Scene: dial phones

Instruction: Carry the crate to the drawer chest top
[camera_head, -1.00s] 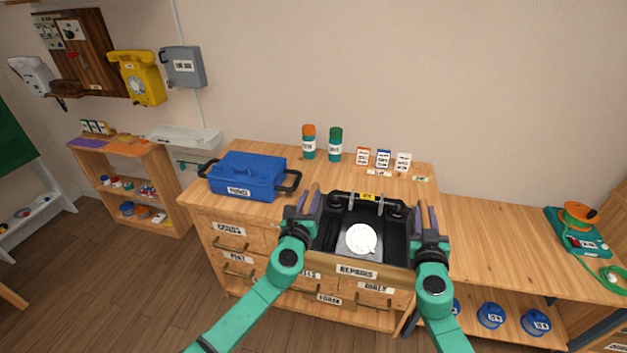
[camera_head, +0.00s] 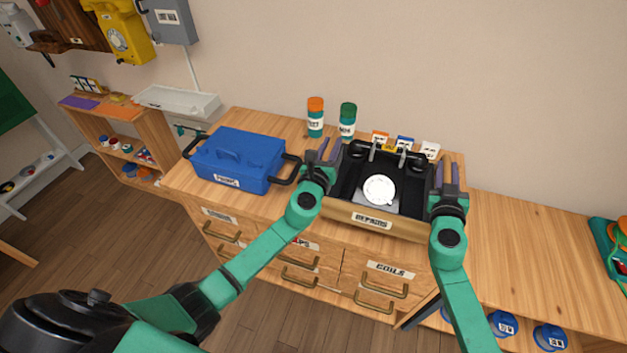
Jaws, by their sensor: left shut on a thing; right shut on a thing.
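The crate (camera_head: 372,222) is an open black box with a wooden front labelled "REPAIRS". A white dial and dark parts lie inside it. My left gripper (camera_head: 322,160) is shut on the crate's left side and my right gripper (camera_head: 448,182) is shut on its right side. The drawer chest top (camera_head: 275,209) is light wood. The crate overlaps the right part of the chest top in view; I cannot tell whether it touches the top or hangs above it.
A blue lidded box (camera_head: 238,158) with black handles sits on the chest top's left part. An orange-capped bottle (camera_head: 315,118), a green bottle (camera_head: 347,121) and small cartons (camera_head: 430,150) stand at the back. A lower wooden bench (camera_head: 530,250) adjoins at right.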

